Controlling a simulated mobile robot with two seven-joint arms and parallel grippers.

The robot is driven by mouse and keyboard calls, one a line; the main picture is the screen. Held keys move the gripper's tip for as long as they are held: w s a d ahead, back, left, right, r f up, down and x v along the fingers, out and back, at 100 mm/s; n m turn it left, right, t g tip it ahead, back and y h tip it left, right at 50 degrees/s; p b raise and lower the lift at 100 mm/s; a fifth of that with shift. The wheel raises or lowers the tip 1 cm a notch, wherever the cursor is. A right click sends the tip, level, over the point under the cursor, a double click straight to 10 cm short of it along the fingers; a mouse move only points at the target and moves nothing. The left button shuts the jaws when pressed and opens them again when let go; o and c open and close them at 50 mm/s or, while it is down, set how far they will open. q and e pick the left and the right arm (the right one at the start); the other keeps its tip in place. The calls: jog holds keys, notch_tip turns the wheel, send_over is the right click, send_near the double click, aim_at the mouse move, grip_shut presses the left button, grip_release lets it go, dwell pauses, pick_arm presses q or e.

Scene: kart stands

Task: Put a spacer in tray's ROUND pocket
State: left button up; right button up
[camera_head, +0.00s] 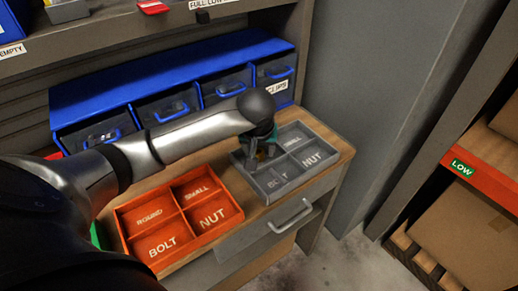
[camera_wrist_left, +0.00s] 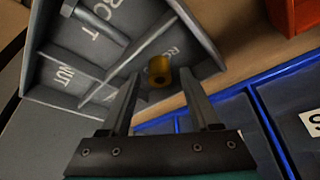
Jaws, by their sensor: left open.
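The grey tray (camera_head: 262,196) sits at the right end of the wooden bench top, with labelled pockets; it also shows in the left wrist view (camera_wrist_left: 208,35). A brass-coloured spacer (camera_wrist_left: 159,71) with a dark hole appears in the tray's ROUND pocket, beside its partly covered label; whether it rests on the floor I cannot tell. My left gripper (camera_head: 257,160) is over this pocket and hides most of it in the head view. In the left wrist view its fingers (camera_wrist_left: 160,78) are open, one on each side of the spacer. My right gripper is not in view.
A bolt (camera_wrist_left: 97,20) lies in the grey tray's BOLT pocket. An orange tray (camera_head: 178,212) with labelled pockets stands to its left. Blue-edged bins (camera_head: 170,86) line the back. A grey wall (camera_head: 365,90) rises on the right. A drawer handle (camera_head: 290,215) sticks out below.

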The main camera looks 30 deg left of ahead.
pick_arm(q)
jog(key=shift+r, duration=0.15)
jog(key=p+v, duration=0.2)
jog(key=v, duration=1)
